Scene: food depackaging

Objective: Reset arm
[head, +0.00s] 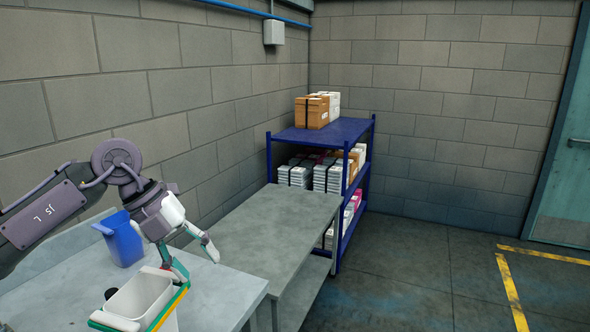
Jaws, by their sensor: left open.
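My left arm comes in from the left, and its gripper (195,262) points down above the right side of a white bin (135,298) on the near table. The gripper is open, and I see nothing between its fingers. One pale fingertip hangs to the right of the bin; the other is close to the bin's green and yellow edge, and I cannot tell if they touch. My right gripper is out of view.
A blue container (122,240) stands on the grey near table (215,292), behind the bin. A bare grey table (268,225) adjoins beyond. A blue shelf (322,134) holds cardboard boxes (312,111) and stacked white packs (328,178). The floor at right is clear.

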